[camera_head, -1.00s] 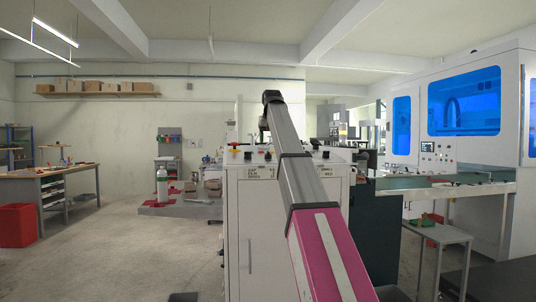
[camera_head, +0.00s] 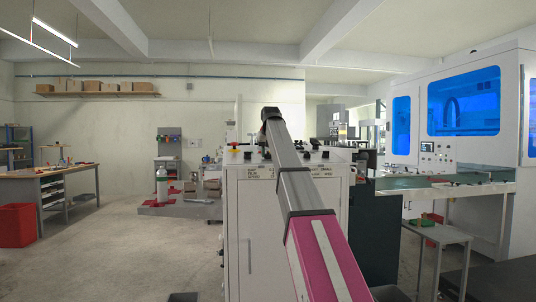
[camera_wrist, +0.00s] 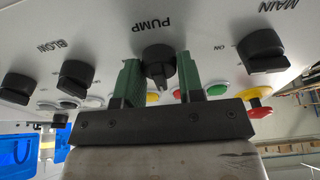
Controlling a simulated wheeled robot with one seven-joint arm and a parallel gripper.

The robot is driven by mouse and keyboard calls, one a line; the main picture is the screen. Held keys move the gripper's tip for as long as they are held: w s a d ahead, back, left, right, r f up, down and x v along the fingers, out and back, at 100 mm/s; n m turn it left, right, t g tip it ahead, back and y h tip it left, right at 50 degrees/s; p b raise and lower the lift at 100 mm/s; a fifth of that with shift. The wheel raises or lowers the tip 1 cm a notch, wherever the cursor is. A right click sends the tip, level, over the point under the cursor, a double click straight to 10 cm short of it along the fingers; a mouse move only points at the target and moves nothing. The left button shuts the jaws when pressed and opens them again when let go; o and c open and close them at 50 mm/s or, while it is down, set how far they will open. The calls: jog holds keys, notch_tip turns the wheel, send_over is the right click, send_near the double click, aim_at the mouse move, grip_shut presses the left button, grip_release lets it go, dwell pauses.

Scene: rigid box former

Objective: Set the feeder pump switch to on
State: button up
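The feeder pump switch (camera_wrist: 158,66) is a black rotary knob under the label PUMP in the wrist view. The label appears upside down there. My gripper (camera_wrist: 157,80) is open, with one green finger on each side of the knob. I cannot tell whether the fingers touch it. The knob's pointer end faces down in the picture, and its set position cannot be read. In the head view, my arm hides the gripper and the pump knob behind it. The white control cabinet (camera_head: 260,225) stands straight ahead there.
Black knobs labelled MAIN (camera_wrist: 262,50) and BLOW (camera_wrist: 78,75) flank the pump knob. In the head view, a small table (camera_head: 440,233) stands to the right.

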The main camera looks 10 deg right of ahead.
jog(key=shift+m, duration=0.4)
jog(key=m, duration=0.3)
jog(key=shift+m+h, duration=0.4)
jog(key=m, duration=0.4)
jog(key=shift+m+g+h, duration=0.3)
jog(key=shift+h, duration=0.1)
jog(key=m, duration=0.4)
jog(key=shift+m+g, duration=0.3)
jog(key=shift+g, duration=0.1)
jog(key=m, duration=0.4)
jog(key=shift+g, duration=0.4)
jog(key=shift+m, duration=0.3)
jog(key=o, duration=0.9)
